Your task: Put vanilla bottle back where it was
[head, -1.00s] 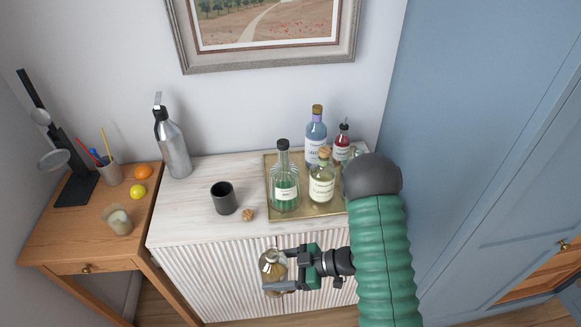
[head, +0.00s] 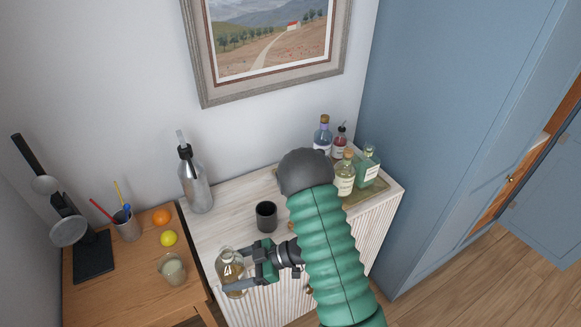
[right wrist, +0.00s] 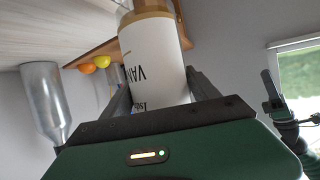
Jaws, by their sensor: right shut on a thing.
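The vanilla bottle (head: 230,268) is held upright or nearly so in my right gripper (head: 240,282), above or just in front of the sideboard's front left part. In the right wrist view the bottle (right wrist: 154,62) sits between the fingers, its white label reading "VAN" in part. My right arm crosses the sideboard and hides part of the gold tray (head: 376,188). On the tray a pale yellow bottle (head: 345,178), a green bottle (head: 367,165), a red bottle (head: 339,140) and a blue-purple bottle (head: 322,138) show. My left gripper is not in view.
A dark cup (head: 266,215) stands on the sideboard (head: 232,212) close behind my gripper. A steel bottle (head: 195,185) stands at its back left. The wooden desk (head: 125,290) at left holds a lemon (head: 168,238), an orange (head: 161,216), a candle glass (head: 172,268) and a pen cup (head: 127,228).

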